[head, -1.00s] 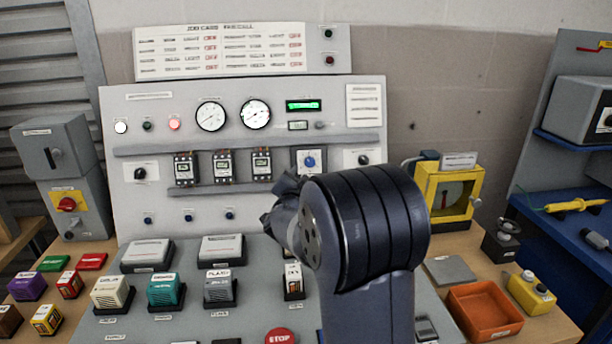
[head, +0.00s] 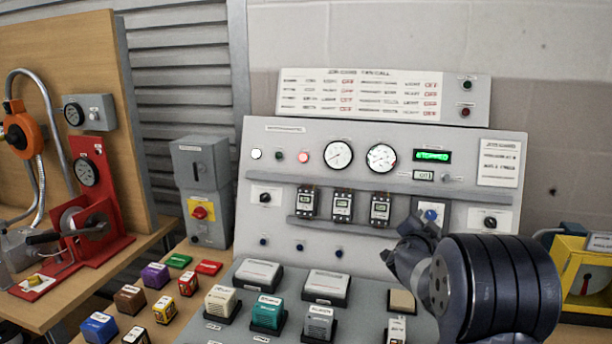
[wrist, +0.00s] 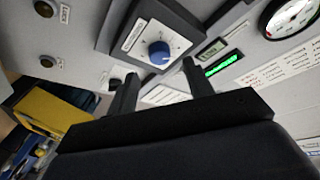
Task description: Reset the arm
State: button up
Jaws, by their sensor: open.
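My gripper (wrist: 158,88) shows in the wrist view with its two dark fingers apart and nothing between them. I cannot tell the exact gap between fingertips and knob. In the head view my dark arm stands at the lower right and its wrist covers part of the panel (head: 262,150). The blue knob (head: 431,213) shows just above it. The fingers themselves are hard to make out there.
Several coloured blocks, such as a teal one (head: 267,312) and a purple one (head: 155,275), stand on the bench. A grey switch box (head: 205,190) is left of the panel. A red rig (head: 88,215) stands far left, a yellow meter (head: 582,275) at right.

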aim_at(431, 216)
jog(key=x, duration=0.4)
jog(key=shift+w, duration=0.1)
dwell(0.3)
